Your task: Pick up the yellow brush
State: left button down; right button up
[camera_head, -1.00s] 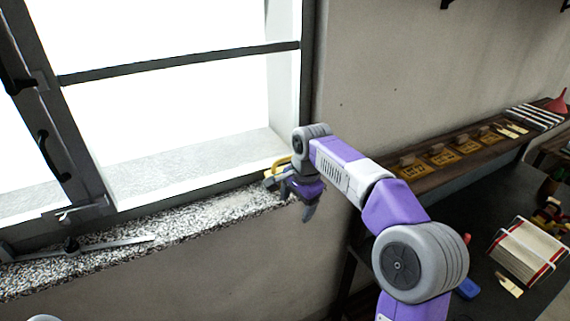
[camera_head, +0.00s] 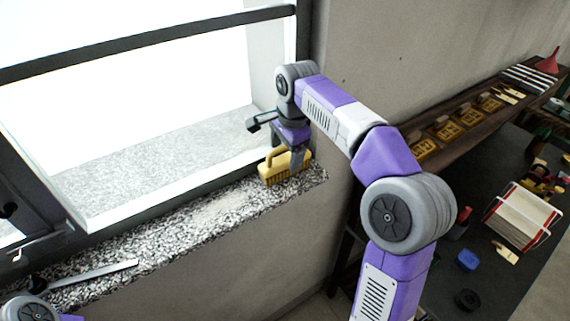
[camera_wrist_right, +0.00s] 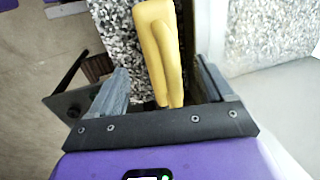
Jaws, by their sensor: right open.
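The yellow brush (camera_head: 272,172) lies on the speckled stone window sill, near the sill's right end, with its bristles down and its handle up. My right gripper (camera_head: 284,158) is right above it, pointing down. In the right wrist view the brush's yellow handle (camera_wrist_right: 160,50) runs between the two open fingers of the gripper (camera_wrist_right: 163,95), apart from both in the picture. The brush's far underside is hidden. Of my left arm only a rounded grey and purple part shows at the bottom left of the head view; its gripper is out of frame.
The stone sill (camera_head: 190,225) is mostly bare, with a metal window stay (camera_head: 95,272) at its left. The window frame stands behind, a wall to the right.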

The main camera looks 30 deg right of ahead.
jog(key=f, duration=0.1)
jog(key=w+f, duration=0.1)
jog(key=shift+f, duration=0.35)
jog(key=shift+s, duration=0.15)
jog(key=c, duration=1.2)
notch_tip(320, 180, up, 10)
jog(key=p, duration=0.2)
jog(key=shift+r+p, duration=0.1)
jog(key=shift+p, duration=0.2)
